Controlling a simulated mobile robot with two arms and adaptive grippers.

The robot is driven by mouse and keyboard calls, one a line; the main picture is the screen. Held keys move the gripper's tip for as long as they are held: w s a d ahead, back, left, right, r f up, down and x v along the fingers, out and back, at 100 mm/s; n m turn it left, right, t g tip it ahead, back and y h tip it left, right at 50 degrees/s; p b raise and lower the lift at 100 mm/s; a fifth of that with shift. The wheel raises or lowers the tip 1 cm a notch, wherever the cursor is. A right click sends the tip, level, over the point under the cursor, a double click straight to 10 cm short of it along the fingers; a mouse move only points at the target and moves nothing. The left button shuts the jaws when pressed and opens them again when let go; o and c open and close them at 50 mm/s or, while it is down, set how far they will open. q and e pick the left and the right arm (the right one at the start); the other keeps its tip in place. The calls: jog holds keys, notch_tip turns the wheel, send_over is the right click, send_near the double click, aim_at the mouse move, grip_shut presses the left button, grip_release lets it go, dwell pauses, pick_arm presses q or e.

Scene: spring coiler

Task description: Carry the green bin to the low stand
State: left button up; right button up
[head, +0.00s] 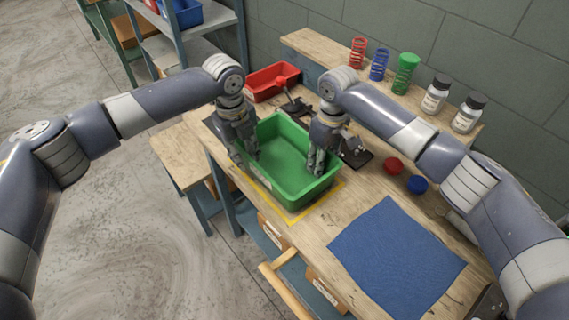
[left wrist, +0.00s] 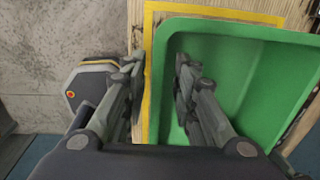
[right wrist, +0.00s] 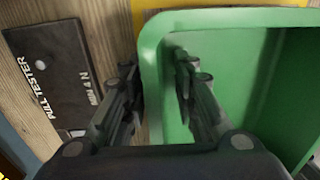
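The green bin (head: 283,150) is empty and sits on the wooden bench inside a yellow outline (head: 314,205). My left gripper (head: 243,155) points down at the bin's left wall. In the left wrist view, one finger is inside the bin (left wrist: 260,85) and the other is outside, with a gap between them. My right gripper (head: 319,160) straddles the right wall; the right wrist view shows one finger inside the bin (right wrist: 235,75) and one outside, spread apart. A low wood-topped stand (head: 178,157), apparently the low stand, is left of the bench with a clear visible top.
A red bin (head: 272,82) is behind. Red (head: 393,166) and blue (head: 417,184) round pieces and a blue mat (head: 397,258) lie to the right. Springs and bottles (head: 436,94) line the back shelf.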

pick_arm(q)
jog(key=shift+c, duration=0.6)
pick_arm(e)
jog(key=shift+c, duration=0.6)
pick_arm(q)
grip_shut()
pick_arm(e)
grip_shut()
pick_arm(q)
jog(key=shift+r, duration=0.1)
pick_arm(e)
jog(key=shift+r, duration=0.1)
